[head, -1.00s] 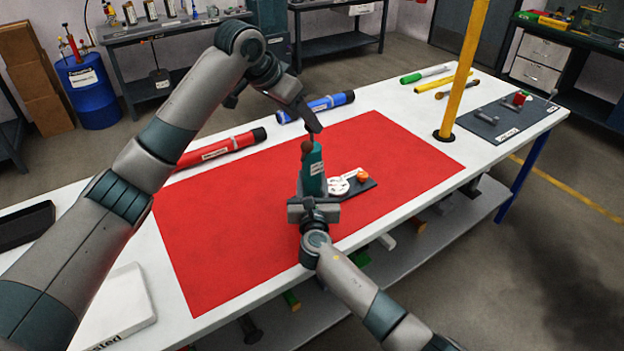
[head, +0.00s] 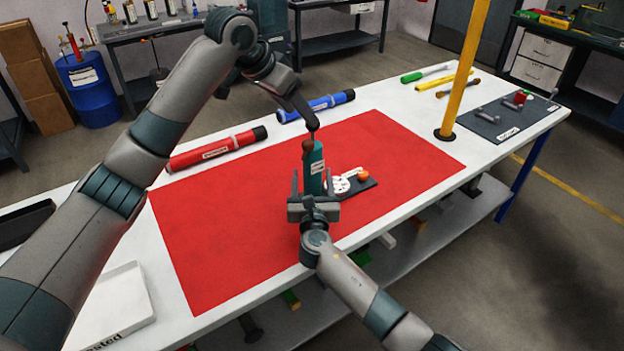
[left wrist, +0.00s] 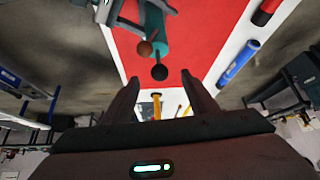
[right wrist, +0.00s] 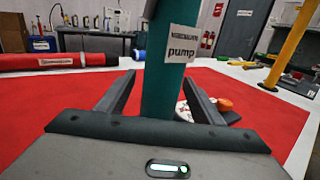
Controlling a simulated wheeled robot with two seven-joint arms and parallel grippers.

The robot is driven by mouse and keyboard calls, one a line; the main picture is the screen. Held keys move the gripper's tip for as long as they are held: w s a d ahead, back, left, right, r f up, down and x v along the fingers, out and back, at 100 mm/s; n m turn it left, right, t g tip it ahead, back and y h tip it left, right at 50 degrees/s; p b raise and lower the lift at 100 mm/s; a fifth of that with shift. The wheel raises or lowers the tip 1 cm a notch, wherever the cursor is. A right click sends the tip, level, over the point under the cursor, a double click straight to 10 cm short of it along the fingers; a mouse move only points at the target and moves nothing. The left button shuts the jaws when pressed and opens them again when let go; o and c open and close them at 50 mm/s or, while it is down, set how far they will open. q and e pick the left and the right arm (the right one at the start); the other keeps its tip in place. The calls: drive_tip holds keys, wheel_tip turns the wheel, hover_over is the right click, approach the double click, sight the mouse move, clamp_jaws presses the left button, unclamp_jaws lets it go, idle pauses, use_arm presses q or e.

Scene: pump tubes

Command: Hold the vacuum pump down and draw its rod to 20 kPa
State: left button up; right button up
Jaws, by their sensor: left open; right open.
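The vacuum pump (head: 316,165) is a teal cylinder standing upright on the red mat (head: 220,225). A brown ball sits at its top, and a black knob (left wrist: 159,72) stands above that. My left gripper (left wrist: 160,77) is open above the pump. Its fingertips are on either side of the knob in the left wrist view, and I cannot tell whether they touch it. In the head view the left gripper (head: 302,106) is edge-on. My right gripper (head: 312,184) is open low on the near side, with the labelled cylinder (right wrist: 163,95) between its fingers.
Red (head: 210,152) and blue (head: 316,106) tubes lie behind. A yellow post (head: 463,70) rises at right. The mat's left part is clear.

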drive_tip(key=s, duration=1.2)
drive_tip(key=shift+d, duration=0.4)
